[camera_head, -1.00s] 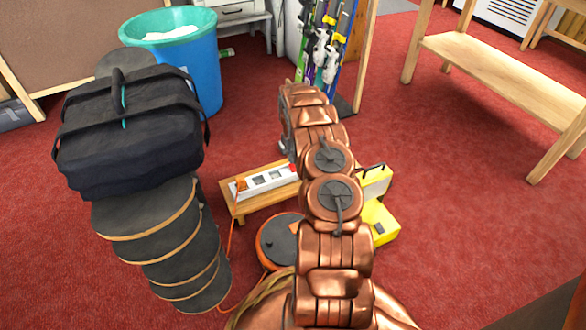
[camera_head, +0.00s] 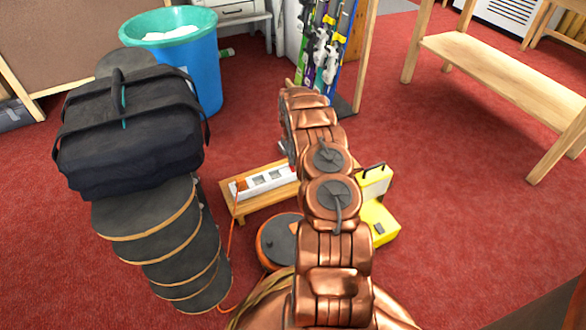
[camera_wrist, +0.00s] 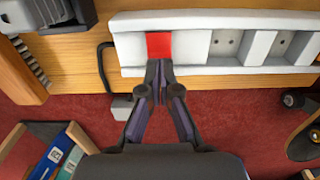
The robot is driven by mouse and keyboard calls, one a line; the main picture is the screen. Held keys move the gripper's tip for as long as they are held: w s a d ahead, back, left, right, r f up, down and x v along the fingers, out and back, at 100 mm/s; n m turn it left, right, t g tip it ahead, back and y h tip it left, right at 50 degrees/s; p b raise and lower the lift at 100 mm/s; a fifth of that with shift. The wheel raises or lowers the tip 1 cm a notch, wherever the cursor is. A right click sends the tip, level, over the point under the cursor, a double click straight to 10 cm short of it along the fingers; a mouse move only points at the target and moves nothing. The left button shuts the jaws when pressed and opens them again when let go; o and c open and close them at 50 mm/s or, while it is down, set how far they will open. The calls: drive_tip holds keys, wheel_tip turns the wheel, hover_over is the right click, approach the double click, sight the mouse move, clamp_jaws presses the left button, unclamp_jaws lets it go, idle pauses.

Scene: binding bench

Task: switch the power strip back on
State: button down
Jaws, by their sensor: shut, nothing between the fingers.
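A white power strip (camera_head: 255,186) lies on a low wooden bench (camera_head: 240,208) behind my arm, its right end covered by the arm. An orange plug (camera_head: 241,186) sits at its left end. In the wrist view the strip (camera_wrist: 200,45) runs across the top, with a red switch (camera_wrist: 160,45) and grey sockets to its right. My gripper (camera_wrist: 159,66) is shut and empty, its fingertips overlapping the lower edge of the red switch in the picture. I cannot tell whether they touch it.
An orange cable reel (camera_head: 279,240) and a yellow case (camera_head: 378,224) stand close in front of the bench. A stack of round-edged boards (camera_head: 165,250) with a black bag (camera_head: 130,135) stands left. Red floor is open to the right.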

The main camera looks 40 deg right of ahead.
drive_tip(key=shift+f, duration=0.5)
idle(0.3)
drive_tip(key=shift+r, duration=0.1)
drive_tip(key=shift+r+p, duration=1.7)
drive_tip(key=shift+r, duration=1.75)
